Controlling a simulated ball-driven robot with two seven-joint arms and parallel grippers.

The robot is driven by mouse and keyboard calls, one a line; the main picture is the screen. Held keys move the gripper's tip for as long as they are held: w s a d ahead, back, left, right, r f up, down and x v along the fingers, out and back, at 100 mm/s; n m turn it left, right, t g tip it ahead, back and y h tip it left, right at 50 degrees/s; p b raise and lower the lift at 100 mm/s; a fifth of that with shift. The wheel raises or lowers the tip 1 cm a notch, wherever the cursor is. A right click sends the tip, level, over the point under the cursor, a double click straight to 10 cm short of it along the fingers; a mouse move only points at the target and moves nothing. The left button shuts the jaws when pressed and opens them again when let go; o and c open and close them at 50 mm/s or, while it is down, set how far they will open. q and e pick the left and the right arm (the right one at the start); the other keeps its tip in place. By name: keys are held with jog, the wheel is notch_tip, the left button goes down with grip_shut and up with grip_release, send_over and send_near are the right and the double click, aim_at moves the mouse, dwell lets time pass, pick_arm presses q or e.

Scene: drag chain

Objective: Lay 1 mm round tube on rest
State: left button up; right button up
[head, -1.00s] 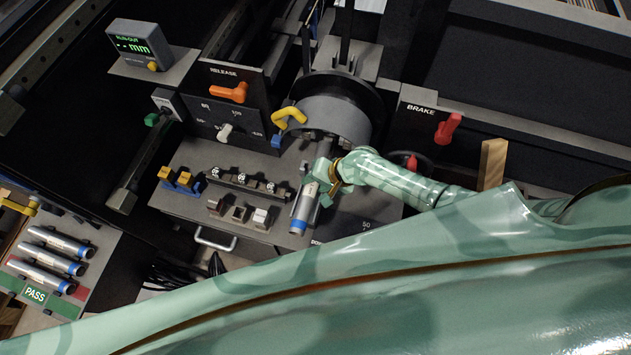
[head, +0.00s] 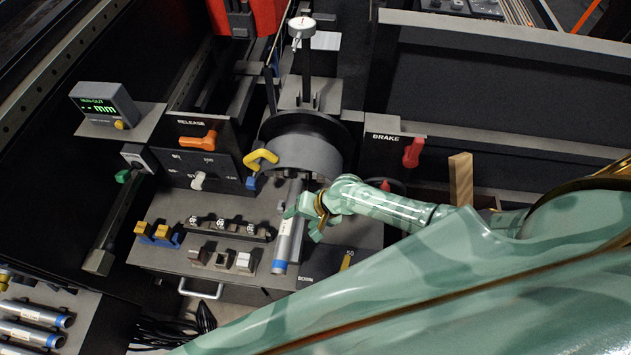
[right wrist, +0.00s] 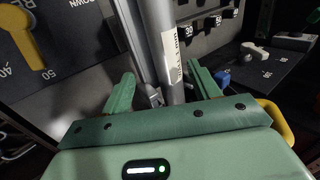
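A grey round tube (head: 290,237) with a white label and a blue lower end lies in front of the round chuck-like head (head: 300,145). In the right wrist view the tube (right wrist: 160,35) runs between my fingers, and its label reads about "1 mm". My right gripper (head: 304,212) is at the tube's middle. In the right wrist view my right gripper (right wrist: 162,88) is open, with a gap on each side of the tube. A small grey bracket (right wrist: 152,97) shows beside the tube; whether it bears the tube I cannot tell. My left gripper is out of view.
Small blocks (head: 222,260) and a numbered row (head: 229,229) stand left of the tube. A yellow handle (head: 262,158), orange release lever (head: 197,139) and red brake lever (head: 413,152) stick out nearby. More blue-ended tubes (head: 32,333) lie at the lower left.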

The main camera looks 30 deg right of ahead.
jog(key=p+v, duration=0.3)
jog(key=v, duration=1)
jog(key=shift+a+r, duration=0.2)
jog(key=shift+a, duration=0.1)
jog(key=shift+w, duration=0.2)
jog(key=shift+s+a, duration=0.1)
